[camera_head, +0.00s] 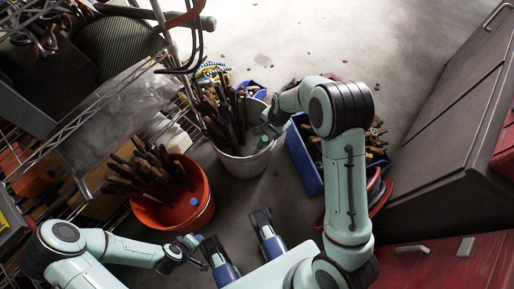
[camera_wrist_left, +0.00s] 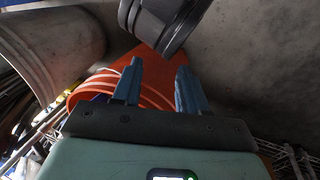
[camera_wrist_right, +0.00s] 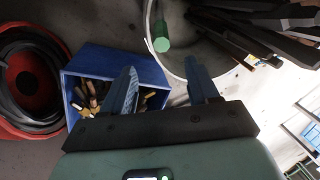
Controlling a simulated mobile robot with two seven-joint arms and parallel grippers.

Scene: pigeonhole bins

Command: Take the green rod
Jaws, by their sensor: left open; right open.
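The green rod (camera_wrist_right: 161,38) shows in the right wrist view inside the rim of the white bucket (camera_wrist_right: 172,62), its end towards the camera. In the head view a small green spot of it (camera_head: 262,143) shows in the white bucket (camera_head: 245,166), near my right gripper (camera_head: 268,130). My right gripper is open and empty, its fingers (camera_wrist_right: 163,82) apart with the rod beyond them. My left gripper (camera_head: 196,247) is low beside the orange bucket (camera_head: 188,218). In the left wrist view its fingers (camera_wrist_left: 160,85) are open and empty, with the orange bucket behind them.
Dark sticks and tools (camera_head: 222,108) crowd the white bucket beside the rod. More dark sticks (camera_head: 152,172) fill the orange bucket. A blue bin (camera_head: 303,160) with small items stands right of the white bucket. Wire shelving lies left, a dark cabinet (camera_head: 445,140) right. Bare floor shows at the back.

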